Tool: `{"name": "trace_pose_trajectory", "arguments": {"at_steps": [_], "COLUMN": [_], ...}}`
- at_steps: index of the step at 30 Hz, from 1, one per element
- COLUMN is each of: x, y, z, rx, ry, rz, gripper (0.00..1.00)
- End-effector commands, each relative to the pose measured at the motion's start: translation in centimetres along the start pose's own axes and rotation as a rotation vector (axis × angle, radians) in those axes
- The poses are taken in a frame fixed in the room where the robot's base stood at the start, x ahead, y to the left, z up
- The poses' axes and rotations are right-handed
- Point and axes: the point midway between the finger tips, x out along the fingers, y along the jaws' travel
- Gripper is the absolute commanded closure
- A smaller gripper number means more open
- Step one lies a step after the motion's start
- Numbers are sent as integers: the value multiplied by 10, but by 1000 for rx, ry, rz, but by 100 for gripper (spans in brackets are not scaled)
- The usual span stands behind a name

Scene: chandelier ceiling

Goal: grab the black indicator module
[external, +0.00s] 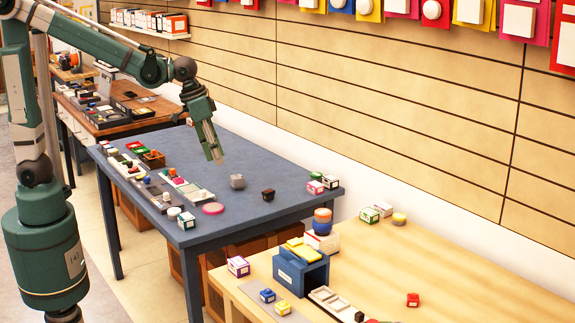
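A small black block (268,194), which looks like the black indicator module, sits on the blue-grey table (255,150) toward its right side.
Small boxes (330,182) stand at the right corner. A wooden table (470,285) in front holds a blue stand (300,270). A panelled wall rises behind.

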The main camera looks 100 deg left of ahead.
Motion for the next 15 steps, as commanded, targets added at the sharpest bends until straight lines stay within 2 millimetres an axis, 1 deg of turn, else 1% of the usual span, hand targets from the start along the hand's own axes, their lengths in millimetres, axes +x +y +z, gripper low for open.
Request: {"name": "trace_pose_trajectory", "arguments": {"at_steps": [1, 3, 11, 15], "x": [3, 9, 33, 49], "y": [-3, -7, -24, -35], "z": [-10, -20, -58, -76], "rx": [-14, -34, -106, -146], "ry": [-8, -21, -65, -89], "rz": [-4, -10, -33, -45], "gripper": [66, 66, 66, 66]}}
